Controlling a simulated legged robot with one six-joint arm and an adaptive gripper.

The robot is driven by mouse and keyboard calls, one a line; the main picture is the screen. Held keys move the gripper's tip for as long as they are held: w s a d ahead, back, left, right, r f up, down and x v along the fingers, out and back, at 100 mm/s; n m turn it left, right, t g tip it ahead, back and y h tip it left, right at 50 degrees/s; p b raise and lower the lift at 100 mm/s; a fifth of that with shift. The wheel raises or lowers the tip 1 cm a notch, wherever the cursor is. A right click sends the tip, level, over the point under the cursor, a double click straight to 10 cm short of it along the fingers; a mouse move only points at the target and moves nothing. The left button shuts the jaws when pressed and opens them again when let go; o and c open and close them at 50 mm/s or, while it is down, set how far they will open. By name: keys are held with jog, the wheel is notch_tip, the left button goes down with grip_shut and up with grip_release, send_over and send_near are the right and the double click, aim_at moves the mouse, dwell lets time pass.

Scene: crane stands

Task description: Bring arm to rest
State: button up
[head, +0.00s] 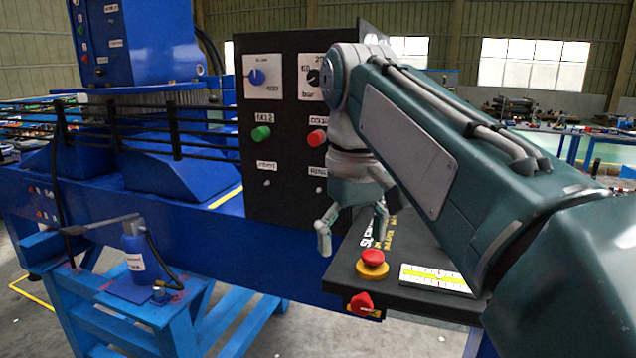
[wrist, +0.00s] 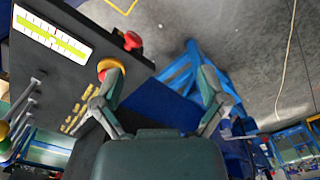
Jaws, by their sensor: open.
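My arm (head: 430,130) is bent, reaching in from the right in the head view and ending in front of a black control panel. My gripper (head: 352,230) hangs downward with its fingers spread, open and empty. In the wrist view the two fingers of my gripper (wrist: 161,98) stand apart with nothing between them. The red emergency button (head: 372,259) on its yellow base is just below and right of the gripper in the head view. In the wrist view, the yellow base (wrist: 110,66) shows close beside the left finger.
The black panel (head: 285,185) carries knobs, a green button (head: 261,133) and a red button (head: 317,138). A red knob (head: 361,303) sits on the console's front edge. A blue bottle (head: 140,258) stands on the blue frame at left. Grey floor shows below.

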jog(key=s+d+f+m+t, duration=0.2)
jog(key=s+d+f, duration=0.3)
jog(key=f, duration=0.5)
jog(key=s+d+f+m+t, duration=0.3)
jog(key=s+d+f, duration=0.3)
jog(key=f, duration=0.5)
jog(key=shift+s+d+f+t, duration=0.15)
jog(key=shift+s+f+t, duration=0.15)
jog(key=shift+s, duration=0.35)
dwell(0.7)
